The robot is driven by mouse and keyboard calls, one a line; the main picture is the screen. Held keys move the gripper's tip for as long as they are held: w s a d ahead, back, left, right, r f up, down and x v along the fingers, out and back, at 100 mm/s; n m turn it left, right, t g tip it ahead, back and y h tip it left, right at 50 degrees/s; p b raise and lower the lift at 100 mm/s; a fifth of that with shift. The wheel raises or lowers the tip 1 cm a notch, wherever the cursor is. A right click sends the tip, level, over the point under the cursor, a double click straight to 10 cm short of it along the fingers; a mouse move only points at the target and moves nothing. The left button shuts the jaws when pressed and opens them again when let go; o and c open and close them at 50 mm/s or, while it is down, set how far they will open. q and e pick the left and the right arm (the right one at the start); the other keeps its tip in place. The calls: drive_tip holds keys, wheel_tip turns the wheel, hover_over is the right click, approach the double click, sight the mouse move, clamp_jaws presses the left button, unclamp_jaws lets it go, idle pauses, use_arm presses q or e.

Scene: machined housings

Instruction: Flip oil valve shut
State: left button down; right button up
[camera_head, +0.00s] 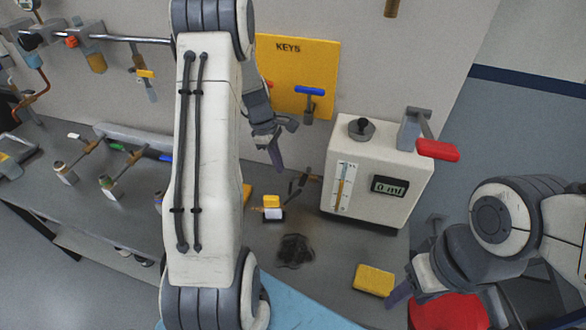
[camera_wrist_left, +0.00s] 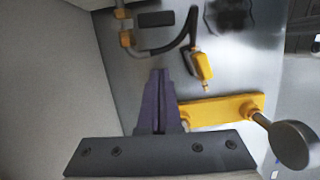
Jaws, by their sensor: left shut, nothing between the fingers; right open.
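A white dispenser box (camera_head: 375,150) with a sight gauge (camera_head: 343,185) and a "0 ml" display (camera_head: 389,186) stands at the back right. A red-handled lever (camera_head: 437,150) is on its top right. A small dark spout fitting (camera_head: 300,182) sticks out of its left side; I cannot tell which part is the oil valve. My left gripper (camera_head: 277,155) is shut and empty, above and left of that fitting. Its purple fingers (camera_wrist_left: 160,105) point towards a yellow lever bar (camera_wrist_left: 222,108) in the wrist view, apparently apart from it. My right gripper (camera_head: 398,292) is open near the front right, partly hidden.
A yellow KEYS board (camera_head: 275,65) with a blue-handled key (camera_head: 310,91) is on the wall behind. A yellow block (camera_head: 374,280), a dark stain (camera_head: 295,251) and a red object (camera_head: 450,312) are in front. Several fittings lie left, partly behind my left arm.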

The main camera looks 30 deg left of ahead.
sight(305, 177)
use_arm(q)
drive_tip(key=shift+w+d+f+p, duration=0.15)
drive_tip(key=shift+d+f+p, duration=0.15)
drive_tip(key=shift+d, duration=0.45)
drive_tip(key=shift+w+d+f+p, duration=0.1)
drive_tip(key=shift+d+f+p, duration=0.2)
drive_tip(key=shift+d, duration=0.4)
drive_tip(key=shift+w+d+f+p, duration=0.2)
drive_tip(key=shift+d+p, duration=0.15)
drive_tip(key=shift+d, duration=0.4)
drive_tip(key=shift+d+n, duration=0.5)
drive_tip(key=shift+d, duration=0.15)
